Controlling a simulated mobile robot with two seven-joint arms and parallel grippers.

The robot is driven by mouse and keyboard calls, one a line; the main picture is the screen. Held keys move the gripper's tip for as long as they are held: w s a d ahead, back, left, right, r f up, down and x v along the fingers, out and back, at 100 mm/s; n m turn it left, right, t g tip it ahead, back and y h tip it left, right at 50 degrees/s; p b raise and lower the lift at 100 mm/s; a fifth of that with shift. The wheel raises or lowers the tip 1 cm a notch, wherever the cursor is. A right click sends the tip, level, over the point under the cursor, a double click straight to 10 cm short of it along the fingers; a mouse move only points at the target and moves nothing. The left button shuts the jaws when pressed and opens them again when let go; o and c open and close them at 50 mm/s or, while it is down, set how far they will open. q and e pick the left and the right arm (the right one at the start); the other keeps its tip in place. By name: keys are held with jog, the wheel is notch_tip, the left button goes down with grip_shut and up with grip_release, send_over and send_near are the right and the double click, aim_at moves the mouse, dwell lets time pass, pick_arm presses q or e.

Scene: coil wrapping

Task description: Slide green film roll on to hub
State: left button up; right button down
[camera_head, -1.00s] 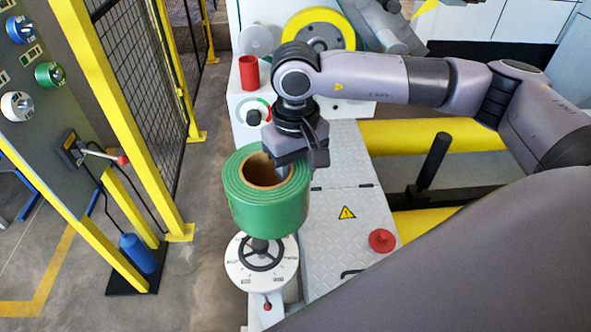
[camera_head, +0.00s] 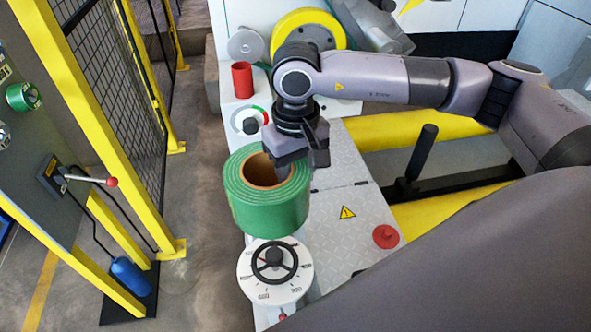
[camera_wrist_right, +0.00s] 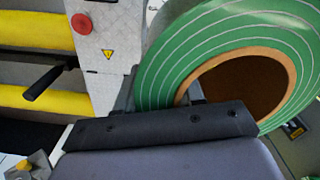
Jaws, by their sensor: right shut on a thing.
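The green film roll (camera_head: 265,212) hangs upright with its brown cardboard core (camera_head: 262,172) open at the top. My right gripper (camera_head: 284,168) is shut on the roll's wall at its right rim, with one finger inside the core. The right wrist view shows the roll (camera_wrist_right: 170,62) large, with the gripper (camera_wrist_right: 190,100) at its edge. Below the roll is a white round disc (camera_head: 262,289) with markings and a black spoked wheel, which may be the hub. The roll appears above and slightly behind the disc; whether they touch is unclear. My left gripper is out of view.
A machine top with a warning sign (camera_head: 347,212) and a red knob (camera_head: 386,237) lies to the right. A red cup (camera_head: 242,80) and a yellow-rimmed wheel (camera_head: 309,17) are behind. A yellow-framed fence (camera_head: 84,110) stands left, with clear floor between.

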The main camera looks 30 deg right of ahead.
jog(key=shift+w+r, duration=0.1)
jog(key=shift+w+m+b, duration=0.3)
jog(key=shift+w, duration=0.1)
jog(key=w+d+r+m+t+y+b, duration=0.5)
jog(key=w+d+r+m+t+b, duration=0.4)
jog(key=w+r+m, duration=0.4)
pick_arm(q)
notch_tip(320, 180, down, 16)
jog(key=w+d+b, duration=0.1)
jog(key=b, duration=0.8)
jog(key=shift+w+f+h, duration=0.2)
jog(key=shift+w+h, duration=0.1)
pick_arm(e)
jog(key=s+d+r+m+t+h, duration=0.4)
jog(key=d+r+m+t+h, duration=0.4)
jog(key=d+r, duration=0.7)
jog(key=r+m+h, duration=0.1)
jog(key=m+h, duration=0.1)
jog(key=m, duration=0.1)
jog(key=shift+s+r+h, duration=0.2)
jog(key=shift+r+h, duration=0.1)
jog(key=shift+r, duration=0.1)
jog(key=shift+a, duration=0.1)
